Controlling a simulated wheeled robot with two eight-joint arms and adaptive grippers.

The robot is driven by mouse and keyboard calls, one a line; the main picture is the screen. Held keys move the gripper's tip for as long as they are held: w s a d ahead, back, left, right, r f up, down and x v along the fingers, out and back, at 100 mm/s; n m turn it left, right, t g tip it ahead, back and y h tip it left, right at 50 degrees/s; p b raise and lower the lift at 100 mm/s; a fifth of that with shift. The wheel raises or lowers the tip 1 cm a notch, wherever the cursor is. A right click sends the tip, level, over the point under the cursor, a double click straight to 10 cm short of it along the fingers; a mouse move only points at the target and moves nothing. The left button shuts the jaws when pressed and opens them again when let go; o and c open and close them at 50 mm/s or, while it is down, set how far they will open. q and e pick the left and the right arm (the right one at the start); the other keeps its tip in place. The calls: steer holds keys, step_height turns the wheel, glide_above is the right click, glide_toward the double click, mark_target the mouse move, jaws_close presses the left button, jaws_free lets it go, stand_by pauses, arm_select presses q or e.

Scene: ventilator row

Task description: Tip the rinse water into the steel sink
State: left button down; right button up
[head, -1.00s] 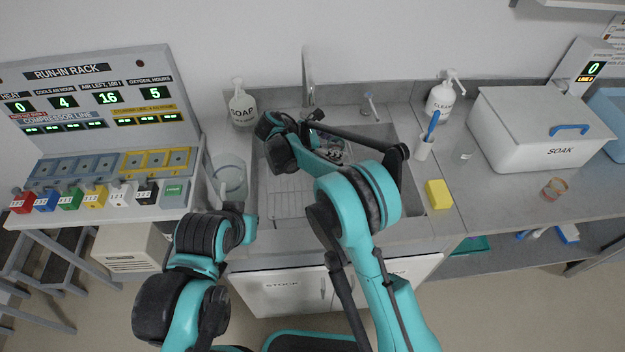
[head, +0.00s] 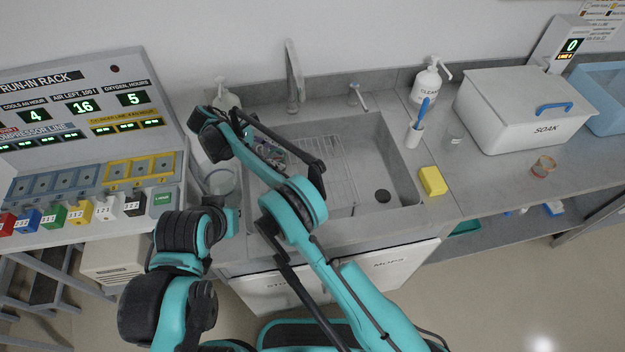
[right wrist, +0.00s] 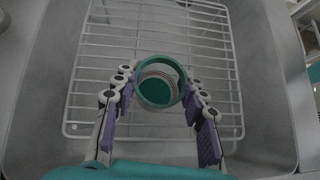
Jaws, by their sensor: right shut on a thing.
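The steel sink (head: 385,165) is in the middle of the head view, with a dark drain at its right front. My right gripper (head: 272,152) is over the sink's left part. In the right wrist view my right gripper (right wrist: 162,115) is shut on a round cup with a teal rim (right wrist: 160,84), seen from its open end. The cup is above a wire rack (right wrist: 150,40) lying in the sink. Whether water is in it cannot be told. My left arm reaches toward a clear jar (head: 220,180) left of the sink; its fingers are not clearly visible.
A faucet (head: 292,80) stands behind the sink, and a soap bottle (head: 222,97) at its back left. To the right are a cleaner bottle (head: 428,82), a brush holder (head: 414,136), a yellow sponge (head: 432,181) and a white soak box (head: 520,110). The run-in rack (head: 75,105) is left.

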steer(key=shift+d+r, duration=0.1)
steer(key=shift+r, duration=0.05)
steer(key=shift+s+d+r+y+p, duration=0.15)
steer(key=shift+d+y+p, duration=0.2)
steer(key=shift+y+p, duration=0.1)
steer(key=shift+s+d+r+y+p, duration=0.1)
steer(key=shift+d+r+y+p, duration=0.05)
steer(key=shift+d+y+p, duration=0.2)
steer(key=shift+s+d+r+m+t+y+p, duration=0.15)
steer(key=shift+s+d+t+y+p, duration=0.1)
steer(key=shift+d+y+p, duration=0.3)
steer(key=shift+s+d+r+m+t+y+p, duration=0.15)
steer(key=shift+d+t+y+p, duration=0.1)
steer(key=shift+d+y+p, duration=0.25)
steer(key=shift+s+d+f+t+y, duration=0.15)
steer(key=shift+d+f+t+y, duration=0.15)
steer(key=shift+d+f+y, duration=0.3)
steer(key=shift+s+d+r+m+y+p, duration=0.15)
steer(key=shift+d+y+p, duration=0.25)
steer(key=shift+y, duration=0.15)
steer(key=shift+s+d+r+m+y+p, duration=0.1)
steer(key=shift+s+d+m+y+p, duration=0.05)
steer(key=shift+d+y+p, duration=0.3)
steer(key=shift+d+f+t+y, duration=0.2)
steer(key=shift+f+t+y, duration=0.2)
steer(key=shift+f+y, duration=0.4)
steer(key=shift+r, duration=0.15)
steer(key=shift+s+d+r+t+y, duration=0.15)
steer(key=shift+t+y, duration=0.25)
steer(key=shift+y, duration=0.35)
